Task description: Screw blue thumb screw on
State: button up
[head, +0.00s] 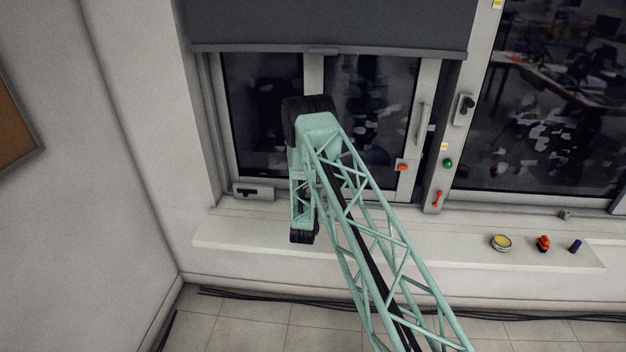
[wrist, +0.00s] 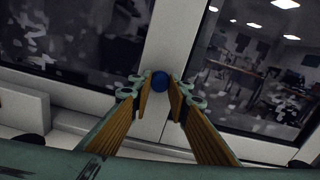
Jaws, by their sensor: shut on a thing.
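The blue thumb screw (wrist: 161,82) shows in the wrist view as a round blue head between my fingertips. My gripper (wrist: 160,87) is shut on it, with one ribbed orange-brown finger on either side. Behind the screw is the white window post (wrist: 175,42) between two dark panes. I cannot tell whether the screw touches the post, and its shaft is hidden. In the head view my arm hides the gripper and the screw.
On the sill (head: 365,237) at the right stand a yellow-topped tin (head: 501,242), an orange-red knob-like object (head: 543,243) and a small dark blue cylinder (head: 575,246). The window frame carries a green knob (head: 448,164), a red handle (head: 437,200) and an orange-red fitting (head: 402,167).

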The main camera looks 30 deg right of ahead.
jog(key=o, duration=0.7)
jog(key=shift+b, duration=0.45)
